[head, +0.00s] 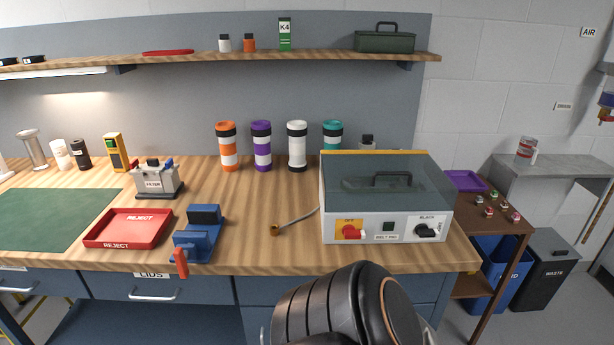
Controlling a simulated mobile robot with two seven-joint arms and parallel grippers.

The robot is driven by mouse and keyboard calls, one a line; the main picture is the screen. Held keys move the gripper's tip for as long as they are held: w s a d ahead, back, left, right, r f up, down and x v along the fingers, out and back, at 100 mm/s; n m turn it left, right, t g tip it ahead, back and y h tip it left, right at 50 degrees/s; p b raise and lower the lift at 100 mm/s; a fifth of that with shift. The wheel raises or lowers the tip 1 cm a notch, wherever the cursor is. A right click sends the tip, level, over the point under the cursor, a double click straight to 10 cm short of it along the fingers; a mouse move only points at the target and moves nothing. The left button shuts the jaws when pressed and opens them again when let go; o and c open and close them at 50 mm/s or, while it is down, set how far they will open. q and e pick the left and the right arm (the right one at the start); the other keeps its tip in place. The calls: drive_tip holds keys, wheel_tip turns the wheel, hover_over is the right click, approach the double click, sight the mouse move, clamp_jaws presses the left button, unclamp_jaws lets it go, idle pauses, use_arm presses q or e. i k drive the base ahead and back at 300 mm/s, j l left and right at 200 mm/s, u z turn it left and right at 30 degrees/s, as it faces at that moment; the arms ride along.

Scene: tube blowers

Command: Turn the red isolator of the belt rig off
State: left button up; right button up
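The belt rig (372,246) is a white box with a clear lid, on the right end of the wooden bench. The red isolator (352,231) is a red knob on a yellow plate at the left of its front face. The knob is small here, and I cannot read its position for certain. A small dark green button (388,226) and a black knob (427,231) sit further right on the same face. A dark, rounded link of my own arm is at bottom centre, in front of the bench and below the rig. Neither gripper is in view.
A blue vise (197,245) and a red reject tray (128,228) stand further left. Several banded tubes (262,147) stand behind. A low side table (507,222) and bins (543,272) are at right.

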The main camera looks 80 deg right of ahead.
sight(349, 232)
drive_tip(key=z, duration=3)
